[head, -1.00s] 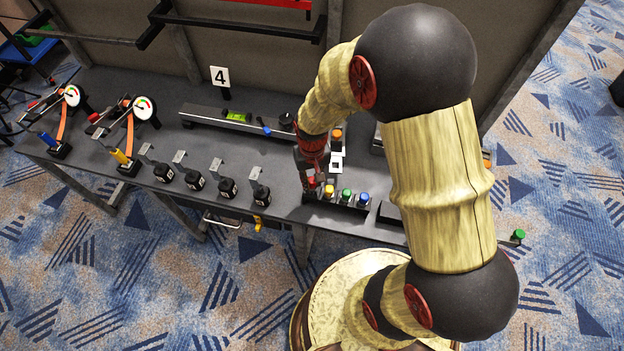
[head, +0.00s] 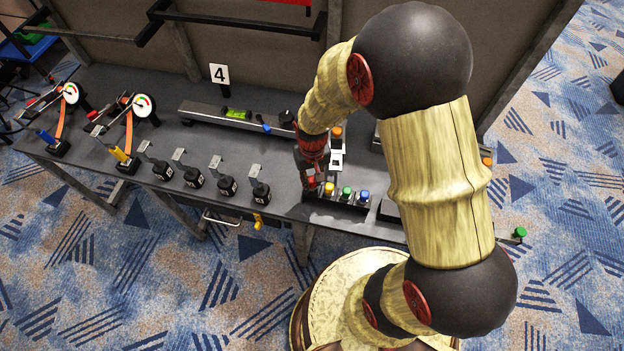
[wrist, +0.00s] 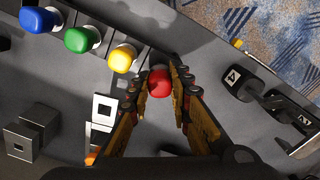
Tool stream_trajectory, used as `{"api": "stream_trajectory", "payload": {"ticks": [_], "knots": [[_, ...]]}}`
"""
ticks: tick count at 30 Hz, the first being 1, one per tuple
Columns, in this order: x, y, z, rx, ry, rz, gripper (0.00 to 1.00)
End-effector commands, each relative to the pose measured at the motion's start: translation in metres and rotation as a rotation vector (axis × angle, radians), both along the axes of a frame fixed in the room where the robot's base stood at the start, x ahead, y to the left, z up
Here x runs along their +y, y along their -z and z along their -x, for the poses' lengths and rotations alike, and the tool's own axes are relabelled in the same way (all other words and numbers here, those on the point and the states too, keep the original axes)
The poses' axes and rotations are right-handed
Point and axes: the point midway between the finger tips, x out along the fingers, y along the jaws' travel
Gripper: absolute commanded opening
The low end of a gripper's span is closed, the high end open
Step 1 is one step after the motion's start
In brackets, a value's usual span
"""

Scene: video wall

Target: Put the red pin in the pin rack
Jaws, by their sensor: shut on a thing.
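The red pin (wrist: 159,83) is between the fingertips of my gripper (wrist: 161,78) in the wrist view, and the gripper is shut on it. In the head view my gripper (head: 311,182) is at the left end of the dark pin rack (head: 350,208) at the table's front edge. The rack holds a yellow pin (wrist: 122,59), a green pin (wrist: 80,40) and a blue pin (wrist: 38,20). The red pin is in line with this row, beside the yellow one. Its lower part is hidden, so I cannot tell whether it is seated.
Several black numbered blocks (head: 227,186) stand left of the gripper along the front edge. A white square-marked piece (wrist: 103,108) and a grey block (wrist: 24,140) lie behind the rack. Two gauges (head: 143,106) stand far left. Grey tabletop between is clear.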

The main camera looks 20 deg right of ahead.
Motion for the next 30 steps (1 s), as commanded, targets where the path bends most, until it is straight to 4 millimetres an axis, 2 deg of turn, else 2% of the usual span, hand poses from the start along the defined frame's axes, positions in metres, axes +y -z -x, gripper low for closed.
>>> {"api": "stream_trajectory", "payload": {"ticks": [15, 23, 24, 30], "knots": [[0.0, 0.014, 0.0, 0.001, 0.0, 0.0, 0.0], [0.0, 0.014, 0.0, 0.0, 0.0, 0.0, 0.0], [0.0, 0.014, 0.0, 0.0, 0.0, 0.0, 0.2], [0.0, 0.014, 0.0, 0.0, 0.0, 0.0, 0.32]]}}
